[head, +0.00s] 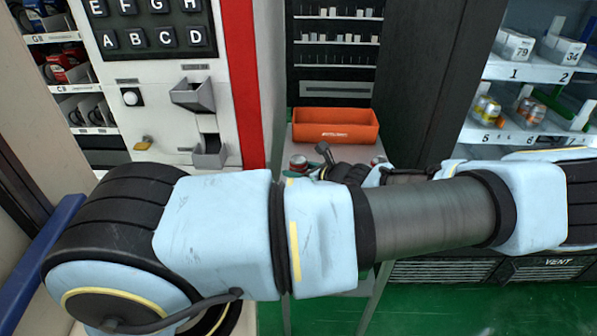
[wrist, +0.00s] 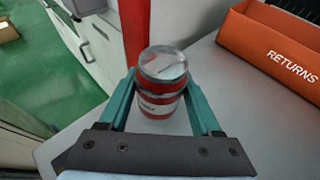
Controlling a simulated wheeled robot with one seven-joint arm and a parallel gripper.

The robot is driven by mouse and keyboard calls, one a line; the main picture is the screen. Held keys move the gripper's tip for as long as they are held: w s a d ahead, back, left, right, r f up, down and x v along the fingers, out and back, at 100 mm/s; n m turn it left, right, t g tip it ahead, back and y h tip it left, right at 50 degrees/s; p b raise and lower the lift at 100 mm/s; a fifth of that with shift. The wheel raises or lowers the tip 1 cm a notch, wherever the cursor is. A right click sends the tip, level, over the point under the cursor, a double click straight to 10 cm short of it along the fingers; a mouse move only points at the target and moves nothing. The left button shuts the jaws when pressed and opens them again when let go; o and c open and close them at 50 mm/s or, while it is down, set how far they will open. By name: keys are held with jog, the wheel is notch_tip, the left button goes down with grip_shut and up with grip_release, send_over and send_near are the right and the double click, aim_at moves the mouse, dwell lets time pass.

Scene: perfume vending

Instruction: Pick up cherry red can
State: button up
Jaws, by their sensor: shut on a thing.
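The cherry red can (wrist: 160,106), red with a pale label band and a silvery lid, is upright between the teal fingers of my gripper (wrist: 160,78) in the wrist view. The fingers are shut on it, one on each side. I cannot tell whether its base touches the grey table top. In the head view a red can with a grey lid (head: 298,162) shows at the table's left, just beyond my arm. My arm hides most of the table and the gripper there.
An orange bin marked RETURNS (wrist: 276,46) stands on the table (wrist: 228,88), right of the can. It also shows in the head view (head: 335,126). A vending machine with a keypad (head: 155,38) and red edge stands left. Shelves with goods (head: 530,76) are at right.

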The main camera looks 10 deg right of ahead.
grip_shut()
jog(key=shift+r, duration=0.15)
